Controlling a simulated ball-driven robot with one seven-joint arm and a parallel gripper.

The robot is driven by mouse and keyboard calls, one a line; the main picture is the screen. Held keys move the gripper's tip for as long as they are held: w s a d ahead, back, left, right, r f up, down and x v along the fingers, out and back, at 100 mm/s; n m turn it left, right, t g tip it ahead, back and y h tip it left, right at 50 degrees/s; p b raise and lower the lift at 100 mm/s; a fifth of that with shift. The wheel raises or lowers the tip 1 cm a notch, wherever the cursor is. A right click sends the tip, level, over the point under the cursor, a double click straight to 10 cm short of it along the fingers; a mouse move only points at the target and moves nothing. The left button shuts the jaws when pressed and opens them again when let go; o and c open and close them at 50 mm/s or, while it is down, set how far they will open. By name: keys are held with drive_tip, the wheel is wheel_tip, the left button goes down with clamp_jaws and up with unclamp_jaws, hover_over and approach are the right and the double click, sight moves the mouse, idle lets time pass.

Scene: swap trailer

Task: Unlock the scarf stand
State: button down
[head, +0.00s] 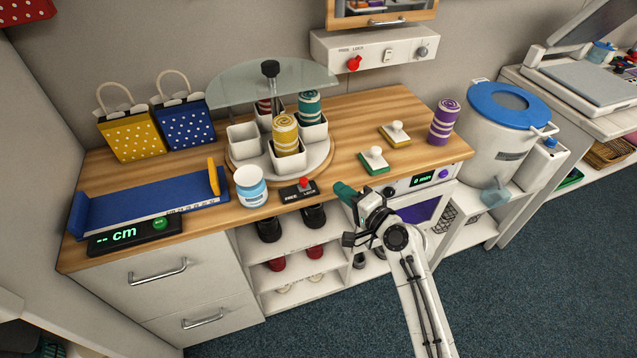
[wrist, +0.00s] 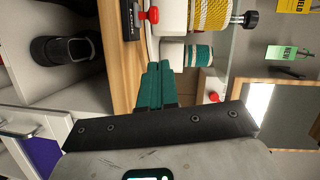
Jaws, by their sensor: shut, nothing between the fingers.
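The scarf stand (head: 238,172) is a round white turntable with white square cups, several of them holding rolled scarves, under a glass shade on a central black knob. At its front right is a small black FREE/LOCK plate (head: 292,193) with a red knob (head: 304,183). I cannot tell for sure which word the knob points to. The red knob also shows at the top of the wrist view (wrist: 151,15). My gripper (head: 343,190) has green fingers, shut and empty, right of the plate near the counter's front edge. The fingers show mid-frame in the wrist view (wrist: 156,85).
A white-and-blue jar (head: 251,187) stands just left of the plate. Green and yellow stamp-like blocks (head: 374,160) and a purple roll (head: 444,122) lie to the right. A wall panel (head: 375,45) has another FREE/LOCK marking with a red knob (head: 354,64).

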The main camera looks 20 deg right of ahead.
sight(304, 190)
drive_tip(key=w+a, duration=0.2)
drive_tip(key=w+a+f+p, duration=0.1)
drive_tip(key=w+a, duration=0.1)
drive_tip(key=w, duration=0.1)
drive_tip(key=shift+a+f, duration=0.1)
drive_tip(key=shift+a, duration=0.25)
drive_tip(key=shift+a+p, duration=0.25)
drive_tip(key=shift+p, duration=0.05)
drive_tip(key=a, duration=0.3)
